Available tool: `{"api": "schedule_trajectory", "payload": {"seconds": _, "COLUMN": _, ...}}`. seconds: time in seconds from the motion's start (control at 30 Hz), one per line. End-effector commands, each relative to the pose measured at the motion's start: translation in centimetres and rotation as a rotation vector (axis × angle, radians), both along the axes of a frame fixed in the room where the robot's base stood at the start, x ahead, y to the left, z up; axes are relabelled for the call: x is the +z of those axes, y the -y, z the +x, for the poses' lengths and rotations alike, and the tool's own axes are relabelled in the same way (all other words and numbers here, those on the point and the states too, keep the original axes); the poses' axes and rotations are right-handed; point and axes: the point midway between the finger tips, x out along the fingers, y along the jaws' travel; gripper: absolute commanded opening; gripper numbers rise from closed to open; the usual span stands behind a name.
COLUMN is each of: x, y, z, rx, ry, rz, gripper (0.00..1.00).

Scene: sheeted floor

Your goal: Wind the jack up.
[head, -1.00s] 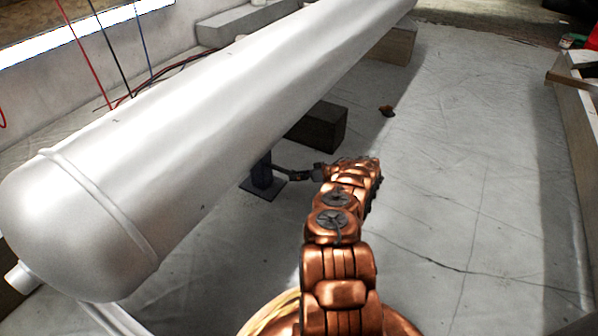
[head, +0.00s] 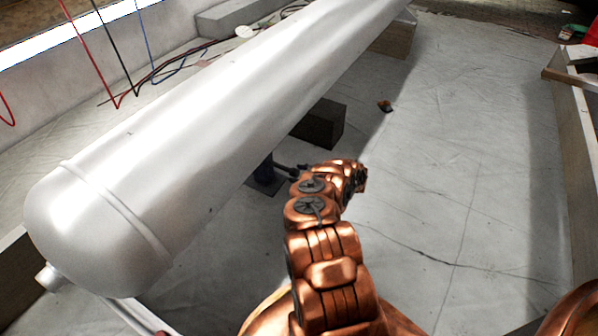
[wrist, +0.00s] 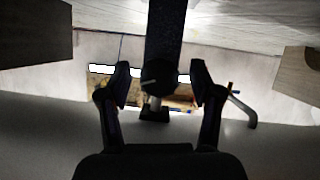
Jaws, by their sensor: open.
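The jack (head: 266,172) is a dark blue post on a square plate, standing on the sheeted floor under a big white tank (head: 200,130). My arm partly hides it in the head view. In the wrist view the dark post (wrist: 166,35) runs down the middle to a round dark hub (wrist: 158,74) with a short silver pin below it. My gripper (wrist: 160,88) is open, with one finger on each side of the hub and pin. I see gaps on both sides. In the head view my gripper (head: 293,171) is small and dark beside the jack.
A dark block (head: 320,124) stands under the tank behind the jack, and a lighter block (head: 394,42) farther back. Cables (head: 150,80) lie along the left wall. A small brown lump (head: 384,106) lies on the floor. The floor to the right is mostly clear.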

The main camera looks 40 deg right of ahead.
Motion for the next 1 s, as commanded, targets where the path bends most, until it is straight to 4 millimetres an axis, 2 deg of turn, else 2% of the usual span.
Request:
{"api": "schedule_trajectory", "payload": {"seconds": 0.6, "x": -0.18, "y": -0.29, "z": 0.03, "rx": 0.002, "ry": 0.122, "rz": -0.407, "gripper": 0.65}}
{"api": "schedule_trajectory", "payload": {"seconds": 0.9, "x": 0.00, "y": -0.15, "z": -0.04, "rx": 0.000, "ry": 0.131, "rz": -0.440, "gripper": 0.65}}
{"api": "schedule_trajectory", "payload": {"seconds": 1.0, "x": 0.01, "y": -0.15, "z": -0.04, "rx": 0.000, "ry": 0.131, "rz": -0.439, "gripper": 0.55}}
